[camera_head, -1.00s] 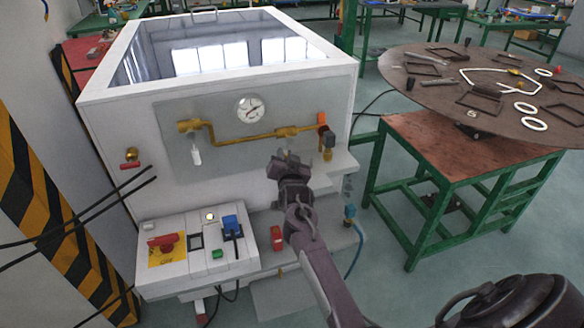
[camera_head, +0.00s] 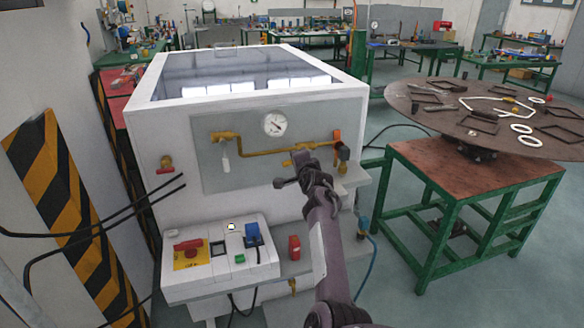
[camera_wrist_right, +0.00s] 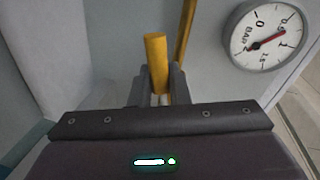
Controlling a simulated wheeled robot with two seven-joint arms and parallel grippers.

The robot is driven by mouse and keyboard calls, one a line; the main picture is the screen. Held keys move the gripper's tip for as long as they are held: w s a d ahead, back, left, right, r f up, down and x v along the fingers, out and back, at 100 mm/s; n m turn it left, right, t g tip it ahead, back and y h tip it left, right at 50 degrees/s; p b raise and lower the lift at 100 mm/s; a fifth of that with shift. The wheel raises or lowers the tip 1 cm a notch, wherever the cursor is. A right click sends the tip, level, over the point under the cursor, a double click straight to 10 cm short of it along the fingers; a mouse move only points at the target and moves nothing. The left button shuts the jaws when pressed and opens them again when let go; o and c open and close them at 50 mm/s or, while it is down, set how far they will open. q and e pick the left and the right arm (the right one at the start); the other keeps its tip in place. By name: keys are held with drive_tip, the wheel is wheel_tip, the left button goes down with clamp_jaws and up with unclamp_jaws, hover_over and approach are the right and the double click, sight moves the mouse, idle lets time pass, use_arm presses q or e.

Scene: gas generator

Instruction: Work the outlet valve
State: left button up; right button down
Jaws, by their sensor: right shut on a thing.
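A brass pipe (camera_head: 262,151) runs across the grey panel (camera_head: 212,178) on the front of the white cabinet. It has a fitting with a pale handle at its left end and an orange-handled valve (camera_head: 337,136) at its right end. My right gripper (camera_head: 300,160) is in front of the pipe's right half. In the right wrist view its fingers (camera_wrist_right: 156,84) are shut on a yellow bar-like handle (camera_wrist_right: 155,50), with another yellow pipe (camera_wrist_right: 186,35) behind. The grip in the head view is partly hidden by my wrist. My left gripper is not in view.
A round pressure gauge (camera_head: 275,124) is above the pipe; it also shows in the right wrist view (camera_wrist_right: 268,35). Below is a control box (camera_head: 215,262) with a red switch. A red valve (camera_head: 166,163) is at left. A green-framed table (camera_head: 470,180) stands at right.

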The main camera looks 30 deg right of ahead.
drive_tip(key=shift+r+m, duration=0.35)
drive_tip(key=shift+m, duration=0.15)
drive_tip(key=shift+r+m+y+p, duration=0.25)
drive_tip(key=shift+m+y+p, duration=0.15)
drive_tip(key=shift+m, duration=0.2)
drive_tip(key=c, duration=1.4)
unclamp_jaws()
drive_tip(key=shift+c, duration=0.2)
drive_tip(key=shift+s, duration=0.1)
drive_tip(key=shift+s+a, duration=0.15)
drive_tip(key=shift+s, duration=0.1)
drive_tip(key=v, duration=0.7)
